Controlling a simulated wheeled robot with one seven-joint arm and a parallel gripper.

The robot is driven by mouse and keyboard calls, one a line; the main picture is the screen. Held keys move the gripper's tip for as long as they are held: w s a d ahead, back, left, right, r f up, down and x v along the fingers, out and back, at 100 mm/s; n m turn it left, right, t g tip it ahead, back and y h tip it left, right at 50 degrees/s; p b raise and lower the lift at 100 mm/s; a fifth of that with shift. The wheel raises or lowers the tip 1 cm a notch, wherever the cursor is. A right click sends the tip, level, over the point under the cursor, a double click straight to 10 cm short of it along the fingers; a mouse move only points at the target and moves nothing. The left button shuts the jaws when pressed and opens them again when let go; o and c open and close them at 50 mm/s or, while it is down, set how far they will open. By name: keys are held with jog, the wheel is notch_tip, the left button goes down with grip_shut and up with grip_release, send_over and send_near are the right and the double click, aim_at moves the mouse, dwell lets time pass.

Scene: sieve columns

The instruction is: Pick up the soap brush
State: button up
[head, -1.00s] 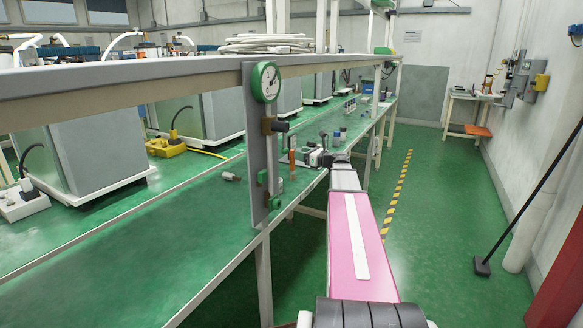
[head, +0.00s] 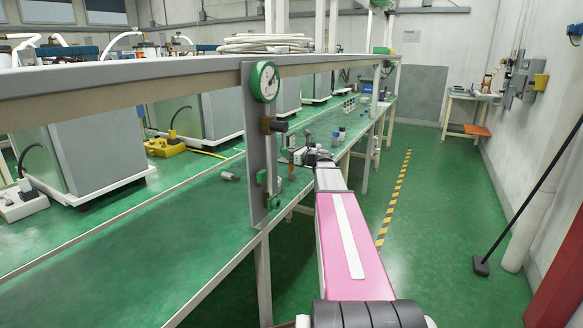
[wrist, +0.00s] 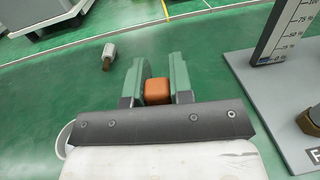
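An orange block-like piece (wrist: 157,91), which I take to be the soap brush, is between the two green fingers of my gripper (wrist: 160,75) in the wrist view. The fingers stand close on either side of it. I cannot tell whether they press on it. In the head view my gripper (head: 298,157) is over the green bench, just right of the gauge stand, and the brush is hard to make out there.
A grey gauge stand (head: 255,145) rises left of my gripper; a grey scale plate is close on the right in the wrist view (wrist: 285,80). A small grey cylinder with a brown end (head: 230,176) lies on the bench (head: 150,225). Small bottles (head: 340,134) stand farther back.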

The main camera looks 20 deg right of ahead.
grip_shut()
jog(key=shift+r, duration=0.1)
